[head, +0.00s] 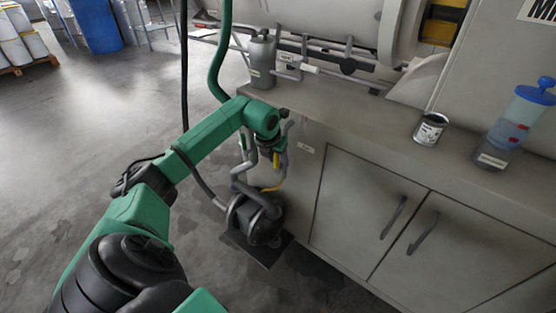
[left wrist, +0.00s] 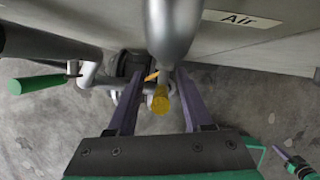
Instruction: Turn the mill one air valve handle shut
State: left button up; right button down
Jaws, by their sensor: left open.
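The air valve's yellow handle (left wrist: 160,104) shows in the left wrist view below a grey pipe (left wrist: 172,30), beside a label reading "Air" (left wrist: 240,19). My left gripper (left wrist: 158,74) is open, with one purple finger on each side of the yellow handle and visible gaps between. In the head view my left gripper (head: 271,152) is at the cabinet's left end, and a bit of the yellow handle (head: 276,160) shows beside it. The wrist partly hides the valve there. I cannot tell whether the fingers touch the handle. My right gripper is not in view.
Below the gripper stands a dark pump (head: 257,218) with grey pipes. A green handle (left wrist: 38,83) is at left in the wrist view. The worktop (head: 340,108) holds a grey canister (head: 262,62), an open can (head: 430,129) and a blue-lidded container (head: 517,115).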

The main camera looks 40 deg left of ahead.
pick_arm(q)
grip_shut()
dwell(1.4)
